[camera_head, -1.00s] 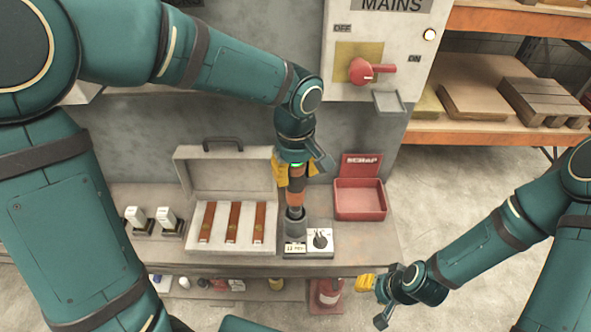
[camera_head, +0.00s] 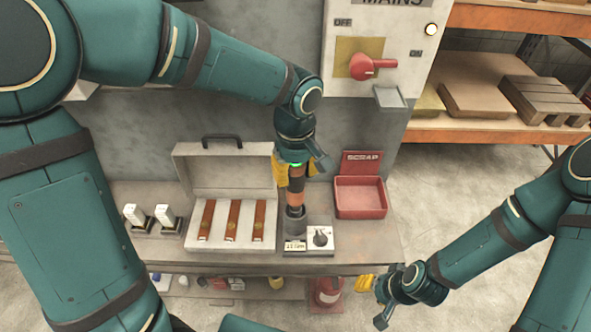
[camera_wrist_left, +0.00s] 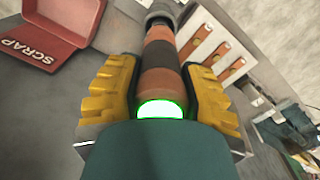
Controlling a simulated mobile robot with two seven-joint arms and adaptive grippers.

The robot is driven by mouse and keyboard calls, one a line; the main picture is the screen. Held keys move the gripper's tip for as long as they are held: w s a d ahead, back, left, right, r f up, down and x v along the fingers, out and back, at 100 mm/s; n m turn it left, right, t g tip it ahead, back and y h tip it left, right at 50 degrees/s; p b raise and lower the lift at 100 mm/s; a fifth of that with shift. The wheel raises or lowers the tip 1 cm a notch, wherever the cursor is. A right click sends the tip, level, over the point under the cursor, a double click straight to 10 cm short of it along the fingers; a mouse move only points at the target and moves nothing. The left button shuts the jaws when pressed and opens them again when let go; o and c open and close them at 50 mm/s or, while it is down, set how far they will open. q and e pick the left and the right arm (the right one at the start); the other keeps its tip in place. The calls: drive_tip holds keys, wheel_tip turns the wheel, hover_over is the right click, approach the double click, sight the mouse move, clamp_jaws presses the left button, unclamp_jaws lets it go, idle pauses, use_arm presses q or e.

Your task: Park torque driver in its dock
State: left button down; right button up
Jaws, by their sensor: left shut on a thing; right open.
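The torque driver (camera_head: 296,192) is an orange and dark-grey cylinder with a green lit end. It stands upright on the bench, its lower end in or on the dark cup of the dock (camera_head: 295,226); how deep it sits is hard to tell. My left gripper (camera_head: 293,180) is shut on its upper part from above. The left wrist view shows the yellow finger pads on both sides of the driver (camera_wrist_left: 161,70), with the green ring nearest the camera. My right gripper (camera_head: 385,300) is open and empty, off the bench's front right corner.
An open case (camera_head: 222,165) with several brown strips stands left of the dock. A knob box (camera_head: 320,238) sits beside the dock, and a red scrap bin (camera_head: 360,197) is behind it to the right. The mains panel (camera_head: 378,60) is above.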

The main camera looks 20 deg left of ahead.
sight(296, 190)
use_arm(q)
drive_tip(key=shift+f+b, duration=0.5)
drive_tip(key=shift+f, duration=0.15)
idle(0.6)
drive_tip(key=shift+f+b, duration=1.95)
drive_tip(key=shift+f, duration=0.45)
idle(2.3)
drive_tip(key=c, duration=0.5)
unclamp_jaws()
wheel_tip(296, 190, up, 12)
